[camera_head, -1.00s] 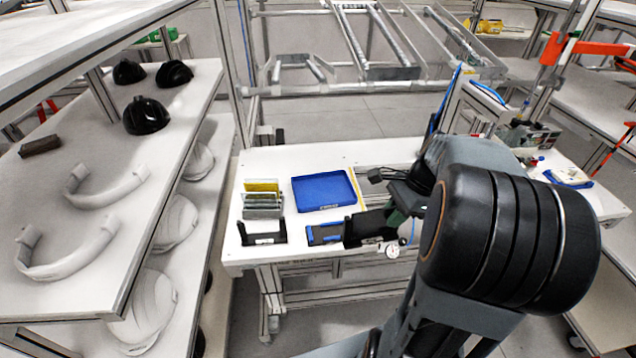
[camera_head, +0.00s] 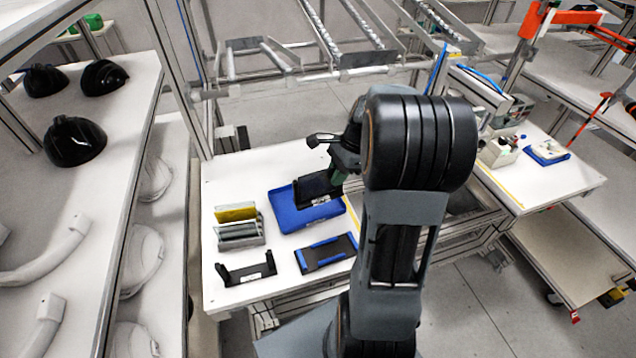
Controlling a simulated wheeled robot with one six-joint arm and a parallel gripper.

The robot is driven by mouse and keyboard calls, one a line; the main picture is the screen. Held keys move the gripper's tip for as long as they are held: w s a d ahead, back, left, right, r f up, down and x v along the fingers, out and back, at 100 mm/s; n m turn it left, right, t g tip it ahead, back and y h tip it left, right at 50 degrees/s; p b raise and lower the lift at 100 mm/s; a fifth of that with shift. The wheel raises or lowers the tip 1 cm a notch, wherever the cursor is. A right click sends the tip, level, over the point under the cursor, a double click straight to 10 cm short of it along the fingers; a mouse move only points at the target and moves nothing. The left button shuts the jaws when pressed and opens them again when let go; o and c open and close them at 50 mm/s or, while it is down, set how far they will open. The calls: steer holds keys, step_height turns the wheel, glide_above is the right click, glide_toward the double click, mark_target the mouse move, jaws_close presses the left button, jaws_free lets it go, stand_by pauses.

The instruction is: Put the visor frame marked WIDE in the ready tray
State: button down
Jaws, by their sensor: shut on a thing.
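My gripper (camera_head: 335,180) is shut on a black visor frame (camera_head: 313,190), with a small white label too small to read. The held frame is over the right part of the blue tray (camera_head: 284,220) on the white table. I cannot tell whether the frame touches the tray floor; the fingertips are partly hidden by the wrist. A second black visor frame (camera_head: 246,273), also with a small white label, stands on the table at the front left. No tray marking is readable.
A black pad with blue edges (camera_head: 325,254) lies in front of the tray. A rack of upright yellow and grey plates (camera_head: 239,232) stands left of the tray. Black helmet shells (camera_head: 74,141) sit on the left shelf. The table's back left is clear.

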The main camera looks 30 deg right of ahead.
steer(key=shift+w+a+f+p, duration=0.1)
steer(key=shift+w+f+p, duration=0.15)
steer(key=shift+w+f, duration=1.2)
steer(key=shift+w+a+f+p, duration=0.1)
steer(key=shift+w+f+p, duration=0.15)
steer(key=shift+w+f, duration=1.2)
steer(key=shift+w+a+f+p, duration=0.2)
steer(key=shift+w+f, duration=0.55)
steer(key=shift+f, duration=1.35)
steer(key=shift+d+f, duration=0.15)
steer(key=c, duration=1.1)
jaws_free()
